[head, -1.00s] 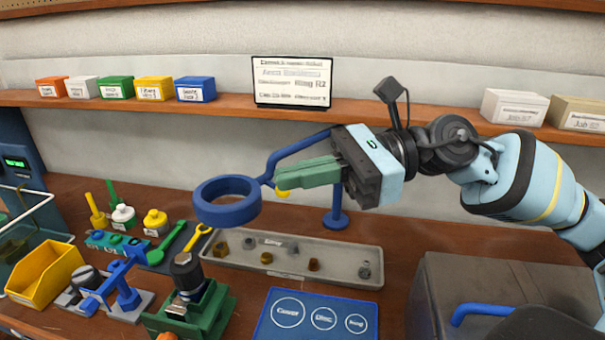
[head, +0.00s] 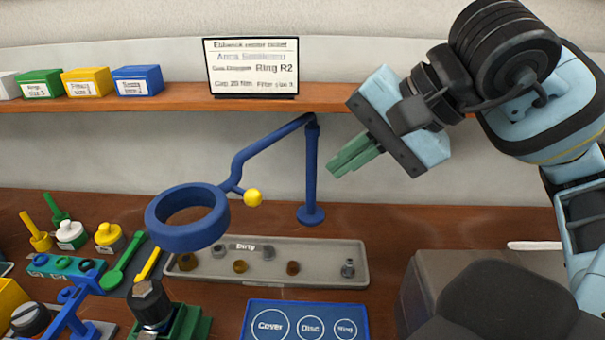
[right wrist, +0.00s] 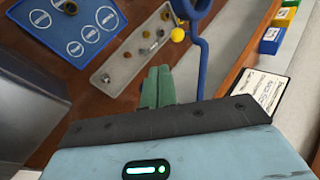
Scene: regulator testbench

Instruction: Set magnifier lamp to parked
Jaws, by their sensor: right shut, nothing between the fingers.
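The magnifier lamp is blue, with a ring head (head: 187,243), a bent arm (head: 268,148) and an upright post (head: 312,170) on a round base. A yellow knob (head: 253,198) sits beside the ring. The ring hangs over the left end of the grey tray. My right gripper (head: 352,160) has green fingers, shut and empty, to the right of the post and apart from it. In the right wrist view its fingers (right wrist: 157,88) point toward the tray, and the lamp's arm (right wrist: 199,60) and yellow knob (right wrist: 178,35) show beyond them. My left gripper is not in view.
A grey tray (head: 345,283) marked Dirty holds several small parts. A blue mat (head: 262,308) with labelled circles lies in front. A grey box (head: 425,270) stands at right. A shelf (head: 180,104) carries bins and a sign (head: 252,67). Bottles and fixtures crowd the left.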

